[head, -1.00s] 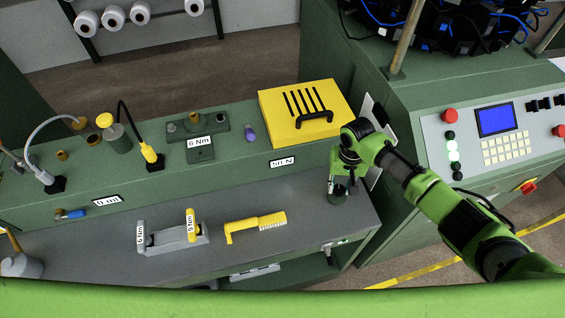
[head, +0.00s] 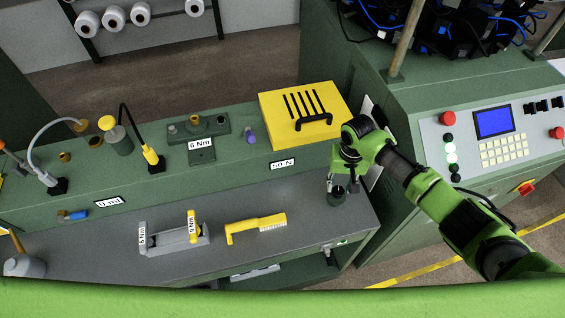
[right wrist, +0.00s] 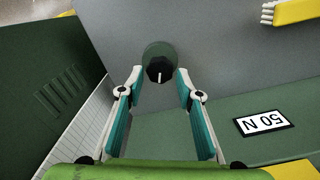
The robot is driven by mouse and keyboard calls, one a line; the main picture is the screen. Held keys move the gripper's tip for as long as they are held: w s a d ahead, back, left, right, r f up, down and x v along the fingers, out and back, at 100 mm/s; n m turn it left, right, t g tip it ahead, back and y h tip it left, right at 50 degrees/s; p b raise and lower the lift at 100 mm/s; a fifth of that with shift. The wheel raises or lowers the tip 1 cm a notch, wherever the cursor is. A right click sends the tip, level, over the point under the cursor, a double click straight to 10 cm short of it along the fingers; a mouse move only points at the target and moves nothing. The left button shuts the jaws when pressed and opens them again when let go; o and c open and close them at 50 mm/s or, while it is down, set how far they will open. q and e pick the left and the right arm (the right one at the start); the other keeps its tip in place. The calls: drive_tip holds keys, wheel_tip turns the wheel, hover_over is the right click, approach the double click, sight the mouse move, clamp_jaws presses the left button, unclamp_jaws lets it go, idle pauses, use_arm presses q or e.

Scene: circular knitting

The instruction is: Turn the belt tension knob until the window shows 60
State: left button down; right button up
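A round dark green knob housing with a black knob and a white pointer line (right wrist: 160,70) shows in the right wrist view. In the head view the dark green housing (head: 337,199) stands at the right end of the grey bench, partly hidden by my gripper. My right gripper (head: 343,182) is above it, pointing down. In the right wrist view its fingertips (right wrist: 160,73) are apart, one on each side of the knob, with small gaps; contact cannot be told. I cannot make out a window reading. My left gripper is not in view.
A yellow slotted box (head: 305,115) stands behind the gripper, with a "50 N" label (head: 283,164) below. A yellow-handled brush (head: 257,227) and a tool holder (head: 176,240) lie on the bench. A control panel (head: 480,165) is to the right.

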drive_tip(key=shift+r, duration=2.1)
drive_tip(key=o, duration=0.3)
drive_tip(key=shift+r, duration=3)
